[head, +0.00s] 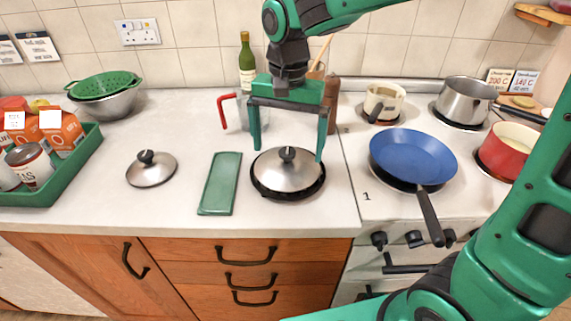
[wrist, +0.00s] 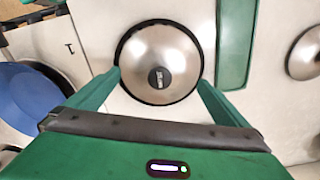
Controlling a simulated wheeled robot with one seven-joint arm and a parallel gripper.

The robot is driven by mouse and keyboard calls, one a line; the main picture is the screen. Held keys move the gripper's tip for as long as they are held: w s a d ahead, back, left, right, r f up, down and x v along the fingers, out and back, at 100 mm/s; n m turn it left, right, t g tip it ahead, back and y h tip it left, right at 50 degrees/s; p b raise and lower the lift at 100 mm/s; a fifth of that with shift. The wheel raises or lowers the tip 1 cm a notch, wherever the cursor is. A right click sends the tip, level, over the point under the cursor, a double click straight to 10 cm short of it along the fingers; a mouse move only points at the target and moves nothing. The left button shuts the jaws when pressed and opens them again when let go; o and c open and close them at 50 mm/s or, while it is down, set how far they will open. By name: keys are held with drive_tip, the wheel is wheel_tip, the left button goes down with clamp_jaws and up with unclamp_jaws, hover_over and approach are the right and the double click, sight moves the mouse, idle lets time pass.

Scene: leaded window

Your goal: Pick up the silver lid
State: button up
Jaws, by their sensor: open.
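A silver lid (head: 272,174) with a black knob sits on a dark round pan or base on the counter, right of the green board. In the wrist view this lid (wrist: 160,45) is near the top centre, its knob facing the camera. A smaller silver lid (head: 151,175) with a black knob lies on the counter farther left; it also shows at the right edge of the wrist view (wrist: 308,52). My gripper (head: 288,155) is open above the lid on the dark base, with a finger on either side of the knob. I cannot tell whether the fingertips touch the lid.
A green board (head: 221,183) lies just left of the covered base. A blue frying pan (head: 413,157) is on the stove at right, near a red pot (head: 495,160). A bottle (head: 246,65) and red-handled jug stand behind. A green crate (head: 72,168) is at far left.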

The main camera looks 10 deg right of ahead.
sight(281, 169)
drive_tip(key=shift+f, duration=1.35)
drive_tip(key=shift+c, duration=0.6)
drive_tip(key=shift+s, duration=0.1)
drive_tip(key=c, duration=1)
drive_tip(key=shift+f, duration=0.1)
drive_tip(key=shift+c, duration=1.3)
drive_tip(key=shift+s, duration=0.1)
